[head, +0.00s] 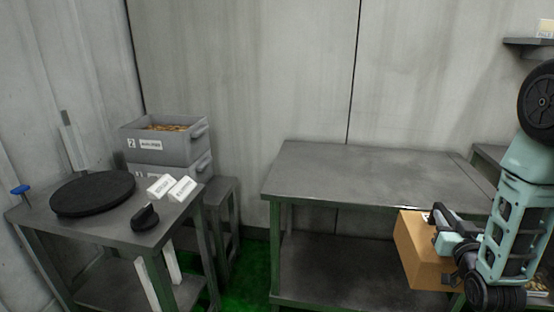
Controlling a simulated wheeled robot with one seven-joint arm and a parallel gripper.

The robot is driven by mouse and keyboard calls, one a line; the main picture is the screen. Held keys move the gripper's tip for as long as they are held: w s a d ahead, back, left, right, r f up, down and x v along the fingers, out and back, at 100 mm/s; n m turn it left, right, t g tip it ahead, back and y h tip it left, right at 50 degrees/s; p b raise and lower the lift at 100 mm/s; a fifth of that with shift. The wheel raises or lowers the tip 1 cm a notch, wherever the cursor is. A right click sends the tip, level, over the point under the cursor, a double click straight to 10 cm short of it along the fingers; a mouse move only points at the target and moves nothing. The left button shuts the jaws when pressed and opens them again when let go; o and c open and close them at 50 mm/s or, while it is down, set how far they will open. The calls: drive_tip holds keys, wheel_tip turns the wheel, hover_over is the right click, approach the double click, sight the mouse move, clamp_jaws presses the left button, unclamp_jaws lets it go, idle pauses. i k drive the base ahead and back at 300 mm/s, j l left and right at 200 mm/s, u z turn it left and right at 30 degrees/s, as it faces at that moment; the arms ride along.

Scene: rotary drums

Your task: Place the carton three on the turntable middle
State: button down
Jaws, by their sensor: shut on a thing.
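A brown carton (415,252) is at the lower right in the head view, in front of the right table's edge. My gripper (441,226) is shut on it, at its upper right side. A white label with dark print shows on top of the carton, partly covered by the gripper; I cannot read a number. The turntable (93,192) is a black round disc on the small left table, with nothing on it. The carton is far to the right of the turntable.
The left table (120,232) also holds two white boxes (172,187) and a black knob (146,217). Grey bins (165,148) stand stacked behind it. The right table (350,170) has a bare top. Green floor (247,270) shows between the tables.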

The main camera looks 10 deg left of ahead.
sight(93, 188)
drive_tip(key=j, duration=1.6)
drive_tip(key=i+j, duration=0.1)
drive_tip(key=j, duration=1.45)
